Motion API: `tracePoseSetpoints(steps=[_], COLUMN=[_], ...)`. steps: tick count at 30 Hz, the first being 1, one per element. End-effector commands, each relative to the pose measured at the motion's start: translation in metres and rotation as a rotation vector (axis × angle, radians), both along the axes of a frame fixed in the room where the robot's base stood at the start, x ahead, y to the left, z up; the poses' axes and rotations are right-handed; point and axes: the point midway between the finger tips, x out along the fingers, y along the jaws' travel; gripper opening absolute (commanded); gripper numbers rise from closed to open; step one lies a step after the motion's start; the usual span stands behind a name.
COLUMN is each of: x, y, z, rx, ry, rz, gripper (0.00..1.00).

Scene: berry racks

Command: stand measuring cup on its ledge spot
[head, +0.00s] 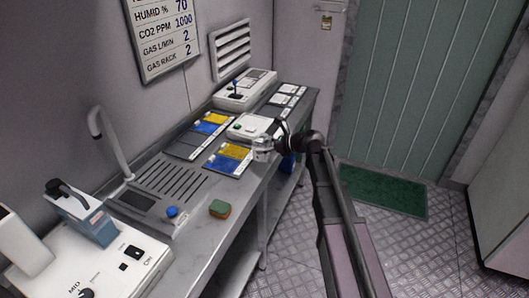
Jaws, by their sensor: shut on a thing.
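My gripper (274,144) is at the front edge of the metal bench, over the right half of it. It is shut on a small clear measuring cup (262,152), which looks roughly upright. The cup shows just in front of a white device and beside a blue and yellow card (229,159). I cannot tell whether the cup's base touches the bench or hangs above it. The fingers are dark and small, so their exact hold on the cup is hard to see. I cannot make out which place is the cup's ledge spot.
The metal bench (205,235) carries a sponge (220,208), a blue knob (172,212), a drain grille (172,181), a white device (250,127) and a control box with a lever (244,89). A larger machine (95,265) stands at the near left.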

Motion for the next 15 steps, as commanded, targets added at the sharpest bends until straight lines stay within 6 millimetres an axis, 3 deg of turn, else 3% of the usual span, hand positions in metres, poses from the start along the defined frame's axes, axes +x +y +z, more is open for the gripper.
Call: tracePoseSetpoints(steps=[15], x=[0.0084], y=[0.0], z=[-0.0007], rx=[0.0], ry=[0.001], rz=[-0.001], gripper=[0.32])
